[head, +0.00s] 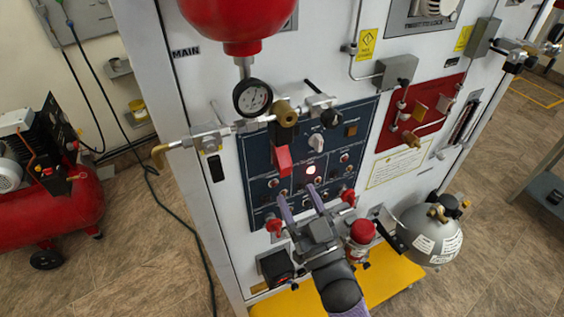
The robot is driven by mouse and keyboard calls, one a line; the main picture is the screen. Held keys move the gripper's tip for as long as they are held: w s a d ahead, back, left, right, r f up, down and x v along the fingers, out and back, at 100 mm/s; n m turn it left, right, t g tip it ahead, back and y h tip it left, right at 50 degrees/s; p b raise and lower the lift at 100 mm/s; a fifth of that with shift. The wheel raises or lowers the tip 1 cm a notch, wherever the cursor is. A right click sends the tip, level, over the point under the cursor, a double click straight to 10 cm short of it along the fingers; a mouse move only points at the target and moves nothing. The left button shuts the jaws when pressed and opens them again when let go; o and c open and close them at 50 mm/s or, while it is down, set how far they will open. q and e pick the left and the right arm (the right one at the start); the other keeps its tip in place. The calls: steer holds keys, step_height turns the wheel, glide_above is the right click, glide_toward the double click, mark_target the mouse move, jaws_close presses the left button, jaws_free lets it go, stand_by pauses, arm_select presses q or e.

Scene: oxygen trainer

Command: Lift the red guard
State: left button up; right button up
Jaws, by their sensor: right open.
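The red guard (283,161) is a small red cover on the dark blue control panel (254,160), left of a glowing white-pink lamp (311,170). It stands out from the panel; I cannot tell clearly whether it is down or partly raised. My right gripper (298,196) is in front of the lower panel, below the guard and slightly to its right. Its two purple-grey fingers are spread, with nothing seen between them. They look apart from the guard. The fingers and gripper body hide part of the lower panel. My left gripper is not in view.
A pressure gauge (252,97) and brass fitting (284,112) on a pipe jut out above the panel. Red knobs (274,226) flank the gripper. A grey cylinder (432,236) stands right, by a yellow platform (392,271). A red compressor (62,212) stands left.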

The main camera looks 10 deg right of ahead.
mark_target(286, 174)
steer(key=x, duration=0.6)
steer(key=shift+c, duration=0.3)
jaws_close()
stand_by(1.0)
